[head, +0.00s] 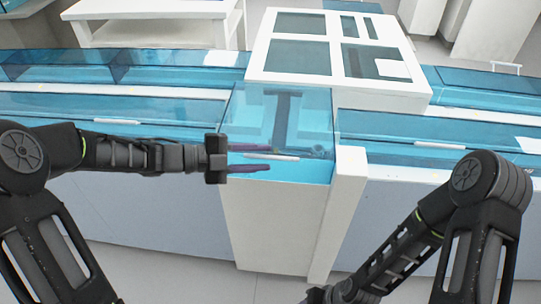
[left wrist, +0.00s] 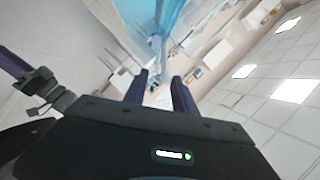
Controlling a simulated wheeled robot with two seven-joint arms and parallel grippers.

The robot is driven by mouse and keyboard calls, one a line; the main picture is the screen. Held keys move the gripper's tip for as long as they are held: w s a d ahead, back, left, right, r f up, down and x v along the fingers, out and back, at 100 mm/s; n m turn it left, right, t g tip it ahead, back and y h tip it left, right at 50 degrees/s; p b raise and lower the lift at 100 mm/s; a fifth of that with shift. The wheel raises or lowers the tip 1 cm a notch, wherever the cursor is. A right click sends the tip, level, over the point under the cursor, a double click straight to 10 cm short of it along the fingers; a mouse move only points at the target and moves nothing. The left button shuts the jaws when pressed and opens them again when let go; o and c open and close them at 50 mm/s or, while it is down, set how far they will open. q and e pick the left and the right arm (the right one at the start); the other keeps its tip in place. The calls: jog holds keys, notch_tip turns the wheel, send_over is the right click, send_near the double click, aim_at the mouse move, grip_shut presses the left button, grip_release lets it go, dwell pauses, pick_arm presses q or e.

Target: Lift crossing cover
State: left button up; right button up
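The crossing cover (head: 240,108) is a clear blue lid over the middle section of the track, with a white bar handle (head: 285,157) near its front. My left gripper (head: 258,158) comes in from the left, its two dark purple fingers apart. In the head view the handle's left end shows between the fingers; I cannot tell whether they are at its height. The left wrist view shows the same open fingers (left wrist: 160,82) with no clear object between them. My right gripper (left wrist: 18,70) shows partly at the left wrist view's left edge; its opening is unclear.
Blue covers with white handles flank the crossing, a left cover (head: 60,108) and a right cover (head: 430,135). A white framed panel (head: 330,82) stands behind it. A white post (head: 340,205) rises at its front right. A white table (head: 150,28) stands behind on the left.

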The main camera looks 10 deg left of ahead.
pick_arm(q)
jog(key=shift+x, duration=1.5)
jog(key=shift+c, duration=0.4)
grip_shut()
